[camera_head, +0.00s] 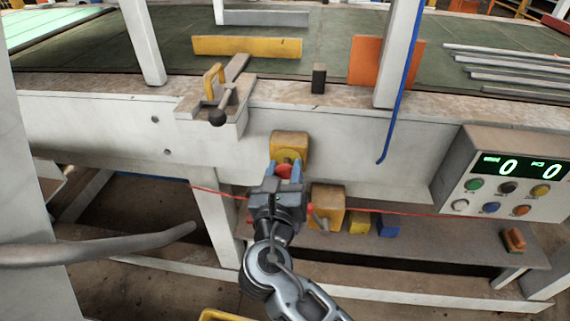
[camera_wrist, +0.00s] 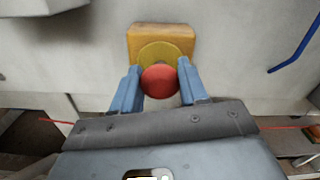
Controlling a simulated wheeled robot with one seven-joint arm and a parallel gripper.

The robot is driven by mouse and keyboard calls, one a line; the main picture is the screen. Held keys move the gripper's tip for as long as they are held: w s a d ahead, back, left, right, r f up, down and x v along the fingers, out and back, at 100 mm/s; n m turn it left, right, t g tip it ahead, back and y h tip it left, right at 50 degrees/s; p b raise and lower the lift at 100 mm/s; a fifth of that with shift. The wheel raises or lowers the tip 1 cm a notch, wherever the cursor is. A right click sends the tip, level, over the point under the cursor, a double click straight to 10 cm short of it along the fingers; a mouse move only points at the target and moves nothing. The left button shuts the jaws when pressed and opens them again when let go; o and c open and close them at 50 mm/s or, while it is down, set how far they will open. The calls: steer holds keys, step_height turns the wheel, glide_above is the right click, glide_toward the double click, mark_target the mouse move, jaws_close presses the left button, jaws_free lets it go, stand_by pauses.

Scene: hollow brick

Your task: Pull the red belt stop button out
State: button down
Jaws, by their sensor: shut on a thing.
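The red belt stop button (camera_wrist: 160,82) is a round red mushroom head in front of a yellow disc (camera_wrist: 160,54) on a yellow-orange box (camera_wrist: 138,34). The box is fixed to the pale front panel of the bench. My gripper (camera_wrist: 158,82) has one blue finger on each side of the red head and is shut on it. In the head view the red button (camera_head: 284,170) shows between the fingers of my gripper (camera_head: 285,172), just below the box (camera_head: 290,140). The button's stem is hidden behind its head.
A control panel (camera_head: 505,172) with coloured buttons and lit zeros stands at the right. A red cord (camera_head: 400,214) runs across behind my gripper. A second yellow box (camera_head: 328,200) is close on its right. A blue cable (camera_head: 405,75) hangs at upper right.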

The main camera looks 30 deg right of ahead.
steer(key=shift+s+a, duration=0.1)
steer(key=c, duration=0.6)
jaws_free()
steer(key=v, duration=0.8)
steer(key=shift+b, duration=0.35)
